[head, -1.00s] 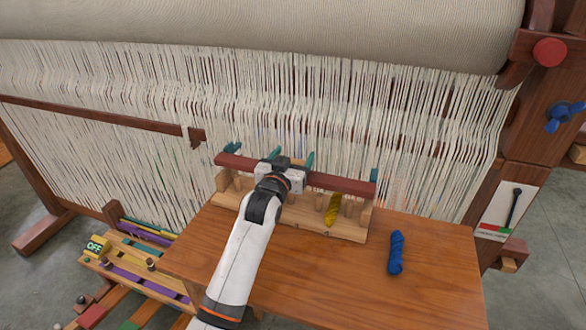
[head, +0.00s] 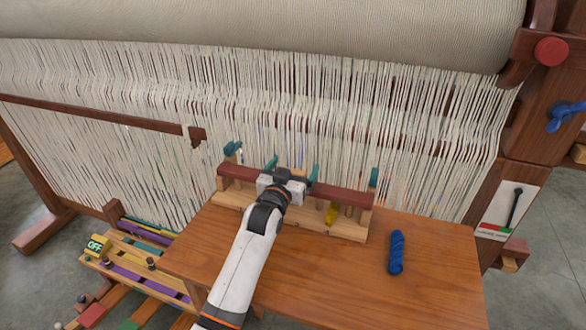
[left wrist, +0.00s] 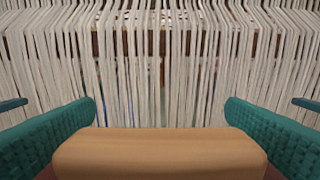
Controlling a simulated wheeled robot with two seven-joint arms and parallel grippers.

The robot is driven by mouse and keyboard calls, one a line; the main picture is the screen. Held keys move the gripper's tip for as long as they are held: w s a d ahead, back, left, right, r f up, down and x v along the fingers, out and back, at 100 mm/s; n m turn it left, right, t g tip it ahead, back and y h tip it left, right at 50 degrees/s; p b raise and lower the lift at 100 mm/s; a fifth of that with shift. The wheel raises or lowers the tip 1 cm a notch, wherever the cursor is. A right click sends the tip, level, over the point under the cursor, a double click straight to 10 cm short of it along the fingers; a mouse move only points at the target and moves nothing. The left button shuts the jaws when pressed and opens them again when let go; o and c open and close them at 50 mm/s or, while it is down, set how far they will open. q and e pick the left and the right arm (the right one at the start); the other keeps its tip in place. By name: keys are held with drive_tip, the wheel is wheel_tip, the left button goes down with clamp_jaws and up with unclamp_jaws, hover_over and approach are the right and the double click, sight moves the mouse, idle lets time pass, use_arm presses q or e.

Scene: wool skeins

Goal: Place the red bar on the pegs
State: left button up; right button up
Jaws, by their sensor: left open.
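The red bar (head: 342,194) lies level along the wooden peg rack (head: 345,229) and appears to rest on it. The pegs are mostly hidden under the bar and behind my arm. My left gripper (head: 292,168) is at the middle of the bar, with its teal fingertips spread wide. In the left wrist view, a tan rounded grip (left wrist: 160,152) lies between the teal fingers, with gaps on both sides. A yellow skein (head: 331,213) hangs on the rack under the bar, partly covered. My right gripper is not in view.
A blue skein (head: 397,252) lies on the wooden table (head: 430,285), whose right side is mostly clear. Loom threads (head: 420,150) hang close behind the rack.

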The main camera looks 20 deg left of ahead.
use_arm(q)
drive_tip(key=shift+r, duration=0.15)
drive_tip(key=s, duration=1.2)
drive_tip(key=shift+a+b, duration=0.2)
drive_tip(key=shift+b, duration=0.1)
